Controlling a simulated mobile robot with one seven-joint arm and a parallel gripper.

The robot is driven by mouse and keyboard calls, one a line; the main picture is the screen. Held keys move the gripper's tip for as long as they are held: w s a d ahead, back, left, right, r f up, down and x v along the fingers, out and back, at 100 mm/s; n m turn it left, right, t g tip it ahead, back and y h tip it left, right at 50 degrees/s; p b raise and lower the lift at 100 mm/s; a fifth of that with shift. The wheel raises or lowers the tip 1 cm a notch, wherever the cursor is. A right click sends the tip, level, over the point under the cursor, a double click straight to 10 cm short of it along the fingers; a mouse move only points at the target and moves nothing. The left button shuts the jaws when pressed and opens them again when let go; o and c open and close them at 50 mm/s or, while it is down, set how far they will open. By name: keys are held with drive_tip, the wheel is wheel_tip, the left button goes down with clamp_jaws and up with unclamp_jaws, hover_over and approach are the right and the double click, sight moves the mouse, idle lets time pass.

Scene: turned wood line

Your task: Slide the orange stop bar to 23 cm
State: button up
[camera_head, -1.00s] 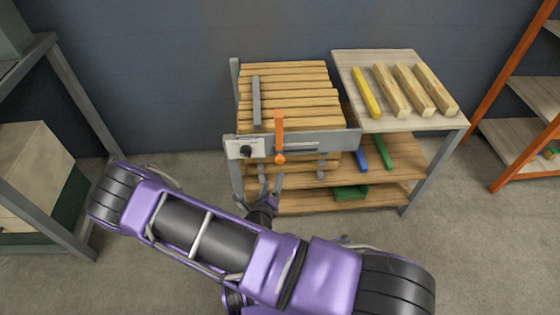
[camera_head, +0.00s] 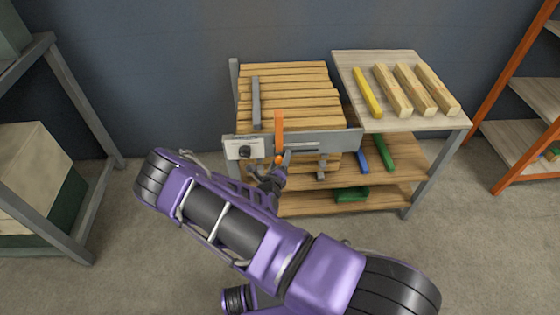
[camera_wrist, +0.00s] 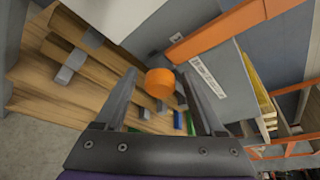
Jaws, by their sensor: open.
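The orange stop bar (camera_head: 279,130) lies across the top of the slatted wooden bench and hangs over its grey front rail (camera_head: 325,140). Its round orange knob sits at the lower end, in front of the rail. In the wrist view the orange knob (camera_wrist: 159,83) is between my two fingers, and the orange bar (camera_wrist: 215,35) runs off to the upper right. My gripper (camera_head: 276,166) is open just below the rail at the knob. In the wrist view my open gripper (camera_wrist: 165,90) shows a gap around the knob. A scale strip (camera_wrist: 208,76) shows on the rail; its marks are unreadable.
A white panel with a black dial (camera_head: 244,149) is on the rail's left end. A grey bar (camera_head: 256,100) lies on the slats. To the right, a side table (camera_head: 350,70) holds a yellow bar (camera_head: 367,93) and several wood blocks. Blue and green pieces lie on shelves below.

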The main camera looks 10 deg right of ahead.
clamp_jaws()
idle(1.3)
